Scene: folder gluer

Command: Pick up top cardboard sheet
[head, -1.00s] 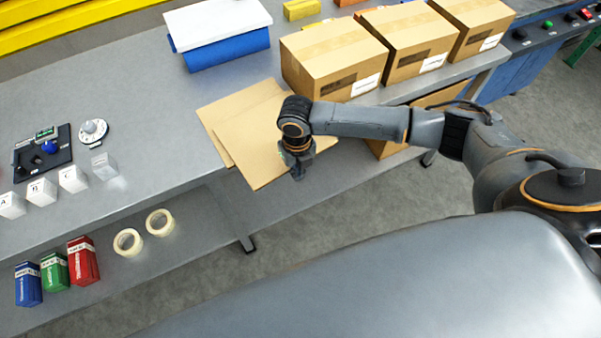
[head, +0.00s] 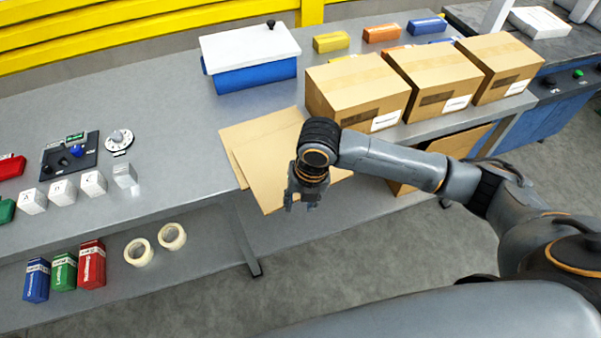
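The top cardboard sheet (head: 268,160) is a flat tan piece on the grey table near its front edge. It overlaps another cardboard sheet (head: 235,160), which shows along its left side. My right gripper (head: 301,206) points down at the front edge of the top sheet. Its two fingertips show apart. My wrist and forearm cover the right part of the sheet. Whether the fingers touch the sheet is unclear. My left gripper is not in view.
Several closed cardboard boxes (head: 355,85) stand just behind and right of the sheets. A blue bin with a white lid (head: 250,50) is at the back. Tape rolls (head: 138,252) lie on the lower shelf. Bare table lies left of the sheets.

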